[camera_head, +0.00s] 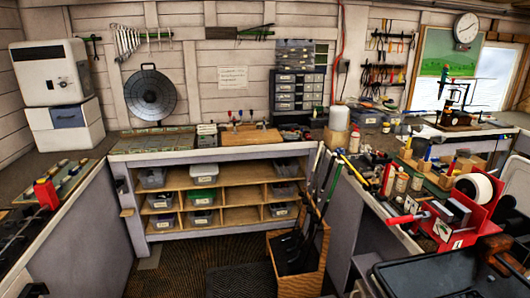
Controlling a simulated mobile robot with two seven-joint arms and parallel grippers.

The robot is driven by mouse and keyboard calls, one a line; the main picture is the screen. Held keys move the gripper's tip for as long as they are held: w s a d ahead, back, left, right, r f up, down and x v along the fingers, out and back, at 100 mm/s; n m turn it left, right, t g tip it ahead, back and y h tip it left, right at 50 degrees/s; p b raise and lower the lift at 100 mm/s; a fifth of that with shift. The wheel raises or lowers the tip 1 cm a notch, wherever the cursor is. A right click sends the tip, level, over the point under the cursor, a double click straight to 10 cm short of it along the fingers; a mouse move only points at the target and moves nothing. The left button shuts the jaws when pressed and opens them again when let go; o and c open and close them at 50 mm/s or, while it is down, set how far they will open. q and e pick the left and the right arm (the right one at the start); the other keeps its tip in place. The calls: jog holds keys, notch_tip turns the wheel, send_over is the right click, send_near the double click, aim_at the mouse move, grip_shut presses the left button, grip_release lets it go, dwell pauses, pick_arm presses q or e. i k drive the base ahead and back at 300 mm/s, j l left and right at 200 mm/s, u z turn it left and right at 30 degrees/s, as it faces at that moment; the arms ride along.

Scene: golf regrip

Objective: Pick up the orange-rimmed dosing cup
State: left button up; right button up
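I cannot make out an orange-rimmed dosing cup in the head view; the small items on the right bench are too small and crowded to tell apart. Small bottles (401,182) stand on that bench, one beside a red container (388,180). Neither my left nor my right gripper shows in this view.
A red machine with a white roll (474,188) stands on the right bench, near wooden blocks (438,178). A wooden box of golf clubs (302,262) stands on the floor. Shelves with bins (203,197) line the back. The floor at centre left is free.

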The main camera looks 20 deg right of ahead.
aim_at(402, 180)
jog(key=i+z, duration=0.3)
jog(key=i, duration=0.15)
jog(key=i+z, duration=0.35)
jog(key=i, duration=0.15)
jog(key=i+j+z, duration=0.3)
jog(key=i+l, duration=0.05)
jog(key=i, duration=0.1)
